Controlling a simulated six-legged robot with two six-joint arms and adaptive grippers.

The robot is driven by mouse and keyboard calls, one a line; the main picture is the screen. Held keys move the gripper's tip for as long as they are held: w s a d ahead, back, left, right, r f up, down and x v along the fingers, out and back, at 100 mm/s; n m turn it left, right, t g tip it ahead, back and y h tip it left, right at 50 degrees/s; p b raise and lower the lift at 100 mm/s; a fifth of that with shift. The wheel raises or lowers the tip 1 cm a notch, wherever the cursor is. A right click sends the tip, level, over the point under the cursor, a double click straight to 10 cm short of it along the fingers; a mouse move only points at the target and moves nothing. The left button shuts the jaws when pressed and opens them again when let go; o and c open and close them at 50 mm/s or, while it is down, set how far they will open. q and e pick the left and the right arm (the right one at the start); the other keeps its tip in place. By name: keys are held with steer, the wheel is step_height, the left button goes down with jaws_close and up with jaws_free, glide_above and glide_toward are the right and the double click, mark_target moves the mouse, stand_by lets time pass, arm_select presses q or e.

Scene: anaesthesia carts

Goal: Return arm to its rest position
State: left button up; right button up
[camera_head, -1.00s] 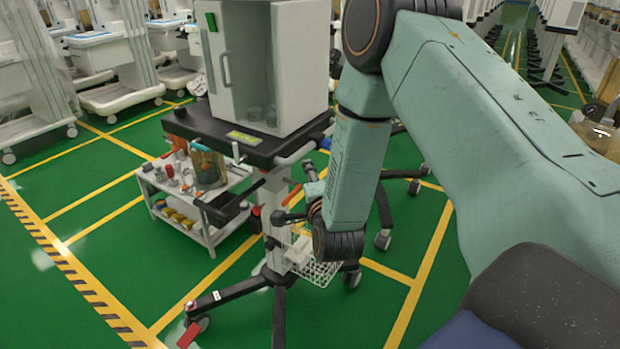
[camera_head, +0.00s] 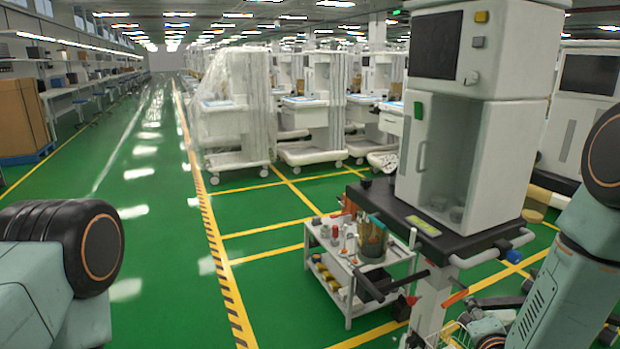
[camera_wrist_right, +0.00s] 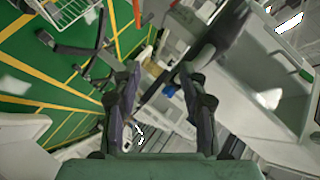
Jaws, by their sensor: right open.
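My right arm (camera_head: 568,285) comes in at the right edge of the head view, teal with dark joints. Its forearm slopes down and left beside the anaesthesia cart (camera_head: 455,160). My right gripper (camera_head: 472,318) is small and partly hidden low in that view, near the cart's column. In the right wrist view the gripper (camera_wrist_right: 158,75) shows two dark fingers spread apart with nothing between them. Parts of the cart lie beyond the fingers. My left arm (camera_head: 60,260) shows as a teal link and dark joint at the lower left; its gripper is out of view.
A small white trolley (camera_head: 345,275) with jars and bottles stands left of the cart. An orange-tipped handle (camera_head: 455,298) and a wire basket (camera_head: 450,335) are near the right gripper. Wrapped carts (camera_head: 235,120) stand behind. The green floor aisle at left is clear.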

steer(key=s+a+f+n+g+y, duration=0.25)
steer(key=s+a+f+n, duration=0.2)
steer(key=s+f, duration=0.3)
steer(key=s+a+f+n+g+y, duration=0.1)
steer(key=s+a+f+n+g, duration=0.25)
steer(key=s+f+n, duration=0.35)
steer(key=s+a+f+n+g, duration=0.1)
steer(key=s+f+g, duration=0.1)
steer(key=s, duration=0.8)
steer(key=s+a+f+n+g, duration=0.1)
steer(key=s+g, duration=0.4)
steer(key=s, duration=0.5)
steer(key=shift+s+a+f+n+y, duration=0.35)
steer(key=shift+a+f+n+y, duration=0.1)
steer(key=shift+a+n, duration=0.35)
